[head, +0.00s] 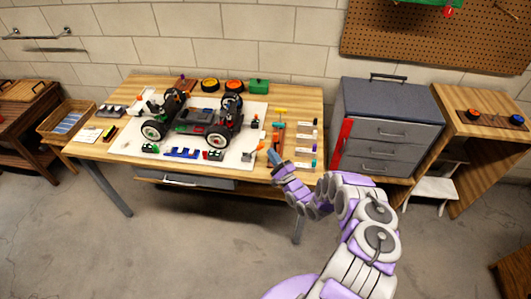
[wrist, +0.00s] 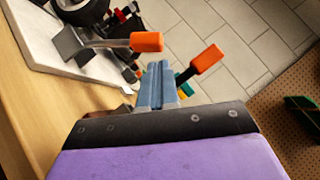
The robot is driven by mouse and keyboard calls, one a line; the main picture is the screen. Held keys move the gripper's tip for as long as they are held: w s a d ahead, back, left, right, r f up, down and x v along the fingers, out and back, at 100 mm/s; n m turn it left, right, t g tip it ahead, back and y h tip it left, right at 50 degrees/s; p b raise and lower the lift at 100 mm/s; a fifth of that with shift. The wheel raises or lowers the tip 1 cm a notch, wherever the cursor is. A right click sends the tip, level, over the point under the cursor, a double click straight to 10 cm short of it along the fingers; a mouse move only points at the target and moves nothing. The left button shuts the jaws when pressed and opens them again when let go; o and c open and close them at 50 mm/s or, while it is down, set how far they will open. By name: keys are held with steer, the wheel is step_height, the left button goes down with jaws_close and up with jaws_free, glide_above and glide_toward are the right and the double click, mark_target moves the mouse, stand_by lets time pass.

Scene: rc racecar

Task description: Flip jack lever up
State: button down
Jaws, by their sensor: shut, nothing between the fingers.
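The racecar (head: 190,122) stands on a white mat (head: 128,146) on the wooden table. A grey bracket with an arm ending in an orange grip, seemingly the jack lever (wrist: 147,42), is at the mat's edge in the wrist view. In the head view its orange end (head: 261,146) shows small near the mat's front right corner. My gripper (head: 272,154) is shut and empty, just right of that corner. In the wrist view its blue-grey fingers (wrist: 157,72) point past the orange grip, close to it; I cannot tell whether they touch.
A second orange-tipped black handle (wrist: 207,60) is right of my fingers in the wrist view. Tools and small parts (head: 307,140) lie along the table's right side. A grey drawer cabinet (head: 387,115) stands right of the table. The floor in front is clear.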

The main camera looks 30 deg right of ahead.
mark_target(261, 147)
steer(key=shift+w+a+r, duration=0.4)
steer(key=shift+a, duration=0.3)
steer(key=shift+w+a+r, duration=0.35)
steer(key=shift+a+r, duration=0.05)
steer(key=shift+a, duration=0.3)
steer(key=shift+w+a+r+n+g+y+p, duration=0.15)
steer(key=shift+r+n+g+y+p, duration=0.25)
steer(key=shift+n+p, duration=0.2)
steer(key=w+a+r+n+g+h+p, duration=0.2)
steer(key=w+a+n+g+p, duration=0.5)
steer(key=a+p, duration=0.3)
steer(key=n+p, duration=0.1)
steer(key=p, duration=0.2)
steer(key=shift+a+r+g+p, duration=0.25)
steer(key=shift+a+g+p, duration=0.15)
steer(key=shift+r, duration=0.15)
stand_by(0.6)
